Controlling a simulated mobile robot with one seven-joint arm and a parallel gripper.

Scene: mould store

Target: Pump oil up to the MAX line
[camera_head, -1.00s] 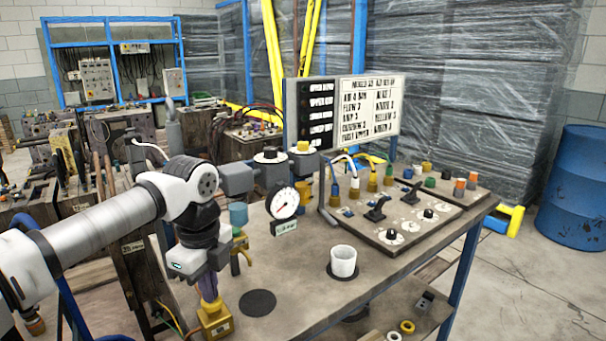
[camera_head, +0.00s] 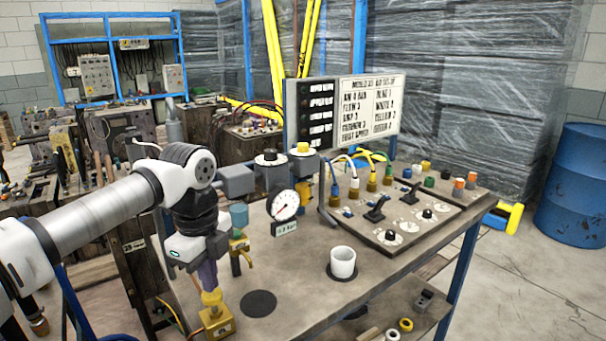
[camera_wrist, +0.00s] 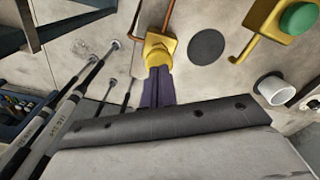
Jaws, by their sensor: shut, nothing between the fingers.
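A yellow pump-like block (camera_head: 216,323) with a short yellow cylinder (camera_head: 212,298) on top stands at the near left of the bench. The block (camera_wrist: 160,45) also shows in the wrist view, with copper pipes at it. My gripper (camera_head: 208,284) points down with its purple fingers shut, directly over the yellow cylinder. In the wrist view my gripper (camera_wrist: 158,72) covers part of the block; I cannot tell whether the tips touch the cylinder. I cannot make out an oil level or MAX line.
A dial gauge (camera_head: 285,205), a white cup (camera_head: 342,262) and a black disc (camera_head: 258,303) are right of my gripper. A control panel (camera_head: 400,215) fills the bench's right. The wrist view shows a green knob (camera_wrist: 298,18) on another yellow box.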

